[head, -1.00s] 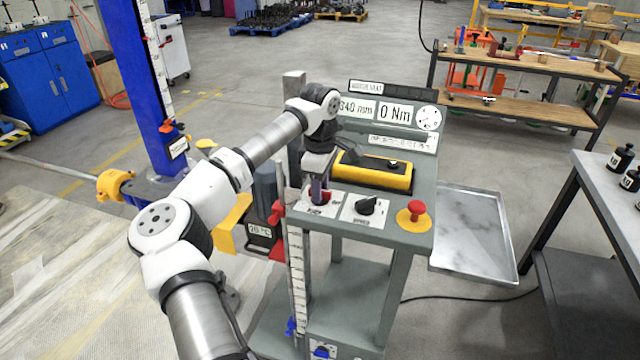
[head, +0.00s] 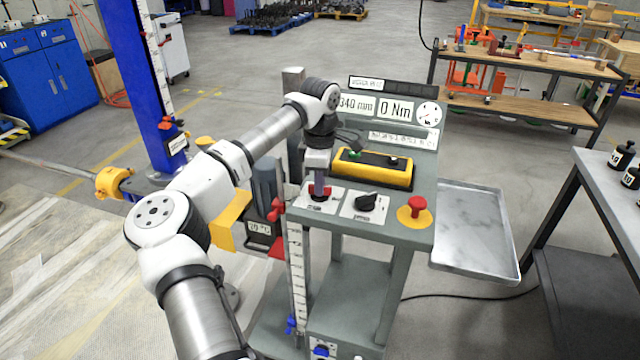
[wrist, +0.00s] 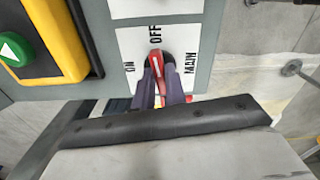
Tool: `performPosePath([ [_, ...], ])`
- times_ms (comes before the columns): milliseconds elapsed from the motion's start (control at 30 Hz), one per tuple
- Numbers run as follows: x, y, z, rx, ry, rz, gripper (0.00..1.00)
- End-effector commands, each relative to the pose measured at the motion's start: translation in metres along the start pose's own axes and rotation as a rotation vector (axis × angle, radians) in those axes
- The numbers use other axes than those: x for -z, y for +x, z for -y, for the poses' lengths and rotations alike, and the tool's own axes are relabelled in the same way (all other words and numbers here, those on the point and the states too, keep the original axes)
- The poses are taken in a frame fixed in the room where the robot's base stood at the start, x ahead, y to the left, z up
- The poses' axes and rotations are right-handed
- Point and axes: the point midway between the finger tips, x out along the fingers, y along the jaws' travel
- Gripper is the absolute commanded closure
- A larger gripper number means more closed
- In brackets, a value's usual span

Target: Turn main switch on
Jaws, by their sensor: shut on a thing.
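The main switch is a red knob (wrist: 156,62) on a white plate marked ON, OFF and MAIN in the wrist view. The white line on its handle points up, roughly toward the OFF mark. My gripper (wrist: 160,92) is shut on the red handle, one dark finger on each side. In the head view the red knob (head: 327,192) shows at the left of the console top, partly hidden by my gripper (head: 318,194), which comes down on it from above.
A black rotary knob (head: 366,202) and a red mushroom button (head: 417,204) sit right of the switch. A yellow control box (head: 372,170) with a green button (wrist: 12,48) stands close behind. An empty metal tray (head: 475,235) is at the right.

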Motion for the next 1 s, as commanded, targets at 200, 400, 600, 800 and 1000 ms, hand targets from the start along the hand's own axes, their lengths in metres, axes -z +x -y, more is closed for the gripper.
performPosePath([
  [200, 0.0008, 0.0012, -0.0002, -0.002, -0.196, -0.002, 1.0],
  [400, 0.0009, 0.0011, -0.0004, -0.003, -0.387, -0.002, 1.0],
  [600, 0.0008, 0.0006, -0.0004, -0.003, -0.576, -0.001, 1.0],
  [800, 0.0009, 0.0006, -0.0002, -0.003, -0.766, -0.002, 1.0],
  [1000, 0.0008, 0.0003, -0.0003, -0.003, -0.955, -0.001, 1.0],
])
